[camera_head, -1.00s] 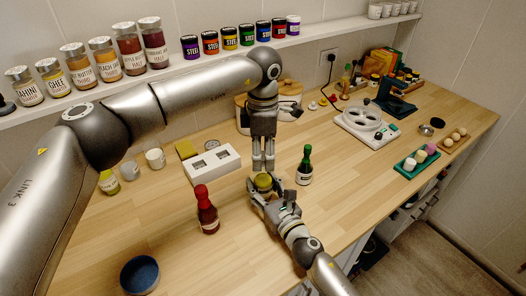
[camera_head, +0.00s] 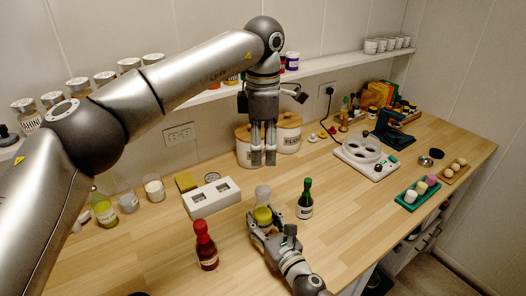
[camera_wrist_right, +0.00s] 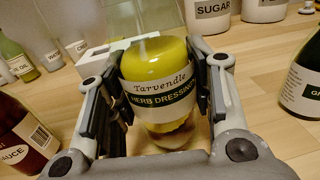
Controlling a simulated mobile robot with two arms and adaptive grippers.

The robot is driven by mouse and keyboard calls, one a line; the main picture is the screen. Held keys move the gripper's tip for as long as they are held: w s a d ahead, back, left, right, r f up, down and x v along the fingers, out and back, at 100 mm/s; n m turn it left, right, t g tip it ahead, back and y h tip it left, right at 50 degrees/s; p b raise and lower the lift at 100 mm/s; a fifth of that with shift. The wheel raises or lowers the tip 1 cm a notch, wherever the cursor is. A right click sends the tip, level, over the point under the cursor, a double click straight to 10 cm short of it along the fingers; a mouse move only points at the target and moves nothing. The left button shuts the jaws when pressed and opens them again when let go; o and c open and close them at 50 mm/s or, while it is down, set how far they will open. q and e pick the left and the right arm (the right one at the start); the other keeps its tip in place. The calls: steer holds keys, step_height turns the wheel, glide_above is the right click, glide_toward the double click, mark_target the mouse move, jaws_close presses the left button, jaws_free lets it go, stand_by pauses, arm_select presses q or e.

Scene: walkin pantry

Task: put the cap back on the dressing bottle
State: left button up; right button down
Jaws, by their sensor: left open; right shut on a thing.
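The dressing bottle (camera_head: 263,214) holds yellow-green dressing and stands upright in my right gripper (camera_head: 264,226). The right wrist view shows its herb dressing label (camera_wrist_right: 160,92) between the two fingers of my right gripper (camera_wrist_right: 163,85), which are shut on its body. The bottle's upper part is pale and clear; its very top is cut off in the wrist view, and I cannot tell whether a cap is on it. My left gripper (camera_head: 263,160) is open, pointing down above and behind the bottle, apart from it.
A red sauce bottle (camera_head: 206,246) stands left of the dressing bottle, and a dark green bottle (camera_head: 305,200) close on its right. A white block with square holes (camera_head: 207,201) lies behind left. Canisters (camera_head: 289,138) stand behind my left gripper. The counter to the right front is clear.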

steer(key=c, duration=0.6)
jaws_free()
steer(key=v, duration=1.2)
steer(key=shift+f, duration=0.1)
